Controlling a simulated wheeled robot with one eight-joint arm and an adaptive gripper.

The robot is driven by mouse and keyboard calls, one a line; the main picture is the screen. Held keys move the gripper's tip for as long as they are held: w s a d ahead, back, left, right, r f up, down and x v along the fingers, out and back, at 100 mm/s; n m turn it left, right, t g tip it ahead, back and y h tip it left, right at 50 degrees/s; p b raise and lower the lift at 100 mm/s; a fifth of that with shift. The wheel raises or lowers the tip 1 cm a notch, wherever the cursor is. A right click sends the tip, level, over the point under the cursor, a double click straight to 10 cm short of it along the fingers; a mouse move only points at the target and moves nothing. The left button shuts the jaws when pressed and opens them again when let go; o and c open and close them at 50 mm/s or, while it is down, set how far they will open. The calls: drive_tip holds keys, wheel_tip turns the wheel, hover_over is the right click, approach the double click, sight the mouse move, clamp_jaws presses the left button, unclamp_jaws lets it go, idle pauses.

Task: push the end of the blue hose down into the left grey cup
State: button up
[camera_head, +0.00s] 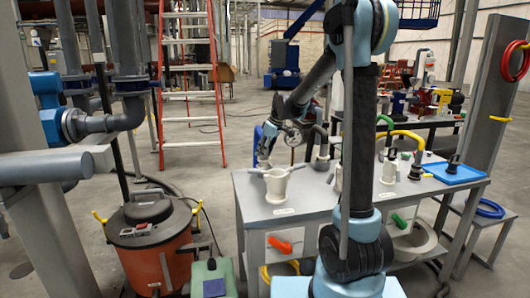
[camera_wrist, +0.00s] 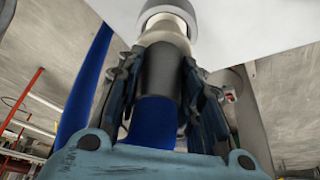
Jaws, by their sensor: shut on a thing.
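The left grey cup (camera_head: 277,191) stands upright at the near left of the bench, a pale cup with side handles. The blue hose (camera_wrist: 153,122) is in my gripper (camera_wrist: 158,78), whose fingers close on both sides of its black sleeve (camera_wrist: 160,75). A pale round part (camera_wrist: 165,35) lies just beyond the sleeve in the wrist view; I cannot tell whether it is the hose's end or the cup. In the head view, my gripper (camera_head: 268,160) is just above the cup, and a bit of blue hose shows beside it. The hose end is hidden there.
The grey bench (camera_head: 300,205) also holds more pale fittings, such as one at the right (camera_head: 390,170), with a yellow hose (camera_head: 405,135) and a blue tray (camera_head: 455,173). An orange vacuum drum (camera_head: 155,262) stands left of the bench. A red ladder (camera_head: 190,90) stands behind.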

drive_tip(key=shift+f, duration=0.8)
drive_tip(key=o, duration=1.3)
drive_tip(key=shift+o, duration=0.2)
drive_tip(key=v, duration=1.1)
drive_tip(key=s+d+m+h, duration=0.1)
drive_tip(key=s+d+m, duration=0.2)
drive_tip(key=s+d, duration=0.6)
drive_tip(key=s+d+f+m+h, duration=0.1)
drive_tip(key=s+d+f+m, duration=0.2)
drive_tip(key=s, duration=0.6)
drive_tip(key=s+d+f+m+h, duration=0.1)
drive_tip(key=s+d+f+m, duration=0.2)
drive_tip(key=s+f, duration=0.5)
drive_tip(key=s+d+f+m+h, duration=0.1)
drive_tip(key=s+d+f+m, duration=0.2)
drive_tip(key=s, duration=0.9)
wheel_tip(320, 180, down, 3)
drive_tip(key=d, duration=0.2)
drive_tip(key=shift+s+d, duration=0.25)
drive_tip(key=shift+d, duration=0.05)
